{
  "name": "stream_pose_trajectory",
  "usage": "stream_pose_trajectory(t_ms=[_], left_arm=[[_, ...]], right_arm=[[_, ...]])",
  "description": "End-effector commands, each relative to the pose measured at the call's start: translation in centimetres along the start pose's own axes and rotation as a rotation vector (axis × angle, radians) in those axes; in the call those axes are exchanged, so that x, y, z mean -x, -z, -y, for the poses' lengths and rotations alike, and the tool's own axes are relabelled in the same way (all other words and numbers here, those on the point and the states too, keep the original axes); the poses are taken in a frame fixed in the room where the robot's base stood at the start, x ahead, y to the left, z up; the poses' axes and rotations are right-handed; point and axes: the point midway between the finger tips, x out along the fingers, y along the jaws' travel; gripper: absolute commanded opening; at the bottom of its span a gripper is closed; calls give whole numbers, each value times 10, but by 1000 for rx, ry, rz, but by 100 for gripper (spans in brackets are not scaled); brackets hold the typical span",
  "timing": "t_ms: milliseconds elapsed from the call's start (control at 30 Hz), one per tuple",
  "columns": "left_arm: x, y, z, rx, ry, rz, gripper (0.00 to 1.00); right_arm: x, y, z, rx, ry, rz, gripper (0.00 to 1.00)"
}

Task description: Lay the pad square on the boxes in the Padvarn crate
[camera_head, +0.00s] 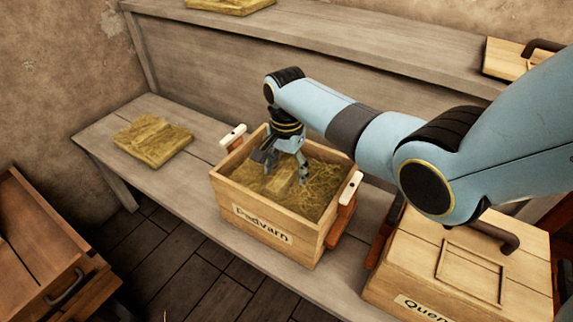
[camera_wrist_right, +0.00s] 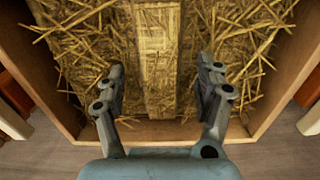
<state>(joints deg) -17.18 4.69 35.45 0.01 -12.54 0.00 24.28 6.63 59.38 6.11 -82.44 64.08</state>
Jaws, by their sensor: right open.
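The Padvarn crate (camera_head: 235,205) is a light wooden box with its name on the front, standing open on the bench. A straw pad (camera_head: 318,188) with a pale flat band fills its inside; the band (camera_wrist_right: 158,60) also shows in the right wrist view, running down the middle. The pad looks roughly in line with the crate walls. No boxes show under the straw. My right gripper (camera_head: 283,168) points down inside the crate, open, its fingers on either side of the band in the right wrist view (camera_wrist_right: 160,80). Whether they touch straw, I cannot tell. My left gripper is out of view.
Another straw pad (camera_head: 152,140) lies on the bench to the left, and one (camera_head: 230,4) is on the upper shelf. A lidded crate (camera_head: 455,270) marked "Quen…" stands close on the right. The crate has white-topped clamps (camera_head: 350,190) at its sides.

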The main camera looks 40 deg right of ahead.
Motion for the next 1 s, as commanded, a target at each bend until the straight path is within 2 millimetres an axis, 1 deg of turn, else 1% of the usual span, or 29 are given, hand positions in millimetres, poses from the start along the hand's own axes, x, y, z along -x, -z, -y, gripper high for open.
stream_pose_trajectory(t_ms=[67, 167, 267, 400, 500, 600, 700, 800, 1000], left_arm=[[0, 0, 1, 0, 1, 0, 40], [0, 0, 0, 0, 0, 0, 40], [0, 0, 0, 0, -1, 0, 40], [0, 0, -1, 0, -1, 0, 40], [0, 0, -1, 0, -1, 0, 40], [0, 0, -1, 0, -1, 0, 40], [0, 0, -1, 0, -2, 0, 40], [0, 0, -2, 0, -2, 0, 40], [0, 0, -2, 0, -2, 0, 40]], right_arm=[[4, 0, 0, 0, 1, -1, 70], [18, 1, 1, 0, 4, -2, 70], [38, 1, 1, 0, 5, -3, 70], [71, 1, 1, 0, 5, -4, 70], [91, 1, 1, 0, 4, -3, 70], [106, 1, 1, 0, 3, -1, 70], [116, 0, 1, 0, 2, -1, 70], [120, 0, 1, 0, 2, -1, 70], [120, 0, 0, 0, 1, -1, 70]])
